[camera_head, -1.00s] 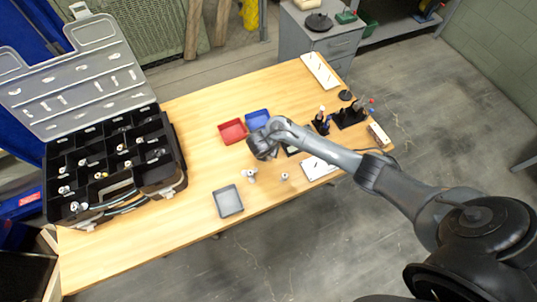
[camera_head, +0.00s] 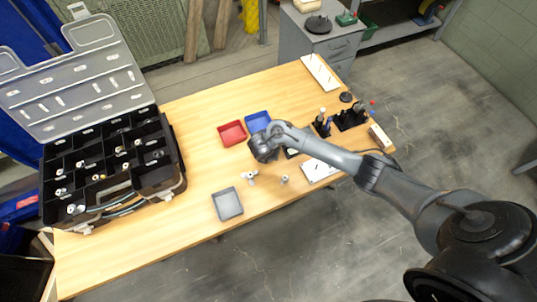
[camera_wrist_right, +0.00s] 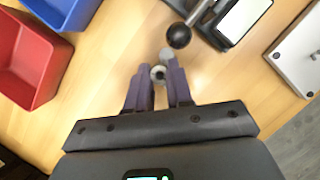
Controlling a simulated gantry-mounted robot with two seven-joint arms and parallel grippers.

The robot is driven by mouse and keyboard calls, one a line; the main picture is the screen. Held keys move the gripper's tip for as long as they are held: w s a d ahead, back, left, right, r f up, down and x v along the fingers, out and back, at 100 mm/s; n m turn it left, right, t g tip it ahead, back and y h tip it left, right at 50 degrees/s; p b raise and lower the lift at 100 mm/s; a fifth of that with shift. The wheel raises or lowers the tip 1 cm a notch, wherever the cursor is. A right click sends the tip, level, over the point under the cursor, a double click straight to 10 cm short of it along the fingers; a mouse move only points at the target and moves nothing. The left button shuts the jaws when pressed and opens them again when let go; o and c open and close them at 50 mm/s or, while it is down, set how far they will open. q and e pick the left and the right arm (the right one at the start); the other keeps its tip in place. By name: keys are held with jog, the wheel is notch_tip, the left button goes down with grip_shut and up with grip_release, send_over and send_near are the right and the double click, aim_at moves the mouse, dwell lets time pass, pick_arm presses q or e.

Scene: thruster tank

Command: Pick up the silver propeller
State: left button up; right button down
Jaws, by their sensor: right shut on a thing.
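My right gripper (camera_wrist_right: 159,78) is low over the wooden table, its purple-grey fingers close together around a small silver piece with a round hub (camera_wrist_right: 158,72), which I take for the silver propeller. The fingers hide most of its shape. In the head view my right gripper (camera_head: 264,152) is seen from above beside the bins, and its wrist hides the held piece. A whitish bladed part (camera_head: 250,178) and a small silvery part (camera_head: 284,180) lie on the table nearer the front edge. My left gripper is not in view.
Red bin (camera_head: 232,133) and blue bin (camera_head: 257,121) stand just beyond my right gripper. A grey tray (camera_head: 227,204) is near the front edge. An open compartment case (camera_head: 172,180) stands at left. Black tool stands (camera_head: 350,119) and a white plate (camera_head: 318,170) are at right.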

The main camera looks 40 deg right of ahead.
jog(key=shift+r+p, duration=0.4)
jog(key=shift+r, duration=0.3)
notch_tip(320, 180, up, 2)
jog(key=shift+r+p, duration=0.1)
jog(key=shift+p, duration=0.5)
jog(key=s+a, duration=0.3)
jog(key=a, duration=0.2)
jog(key=s+a+p, duration=0.1)
jog(key=s+a, duration=0.2)
jog(key=a, duration=0.1)
jog(key=s+a+p, duration=0.1)
jog(key=s+a, duration=0.1)
jog(key=a, duration=0.3)
jog(key=shift+s+a, duration=0.3)
jog(key=shift+s, duration=0.1)
jog(key=shift+s+a, duration=0.3)
jog(key=shift+a, duration=0.15)
jog(key=shift+p, duration=0.3)
notch_tip(320, 180, up, 2)
jog(key=p, duration=0.2)
jog(key=shift+r+p, duration=0.2)
jog(key=shift+p, duration=0.2)
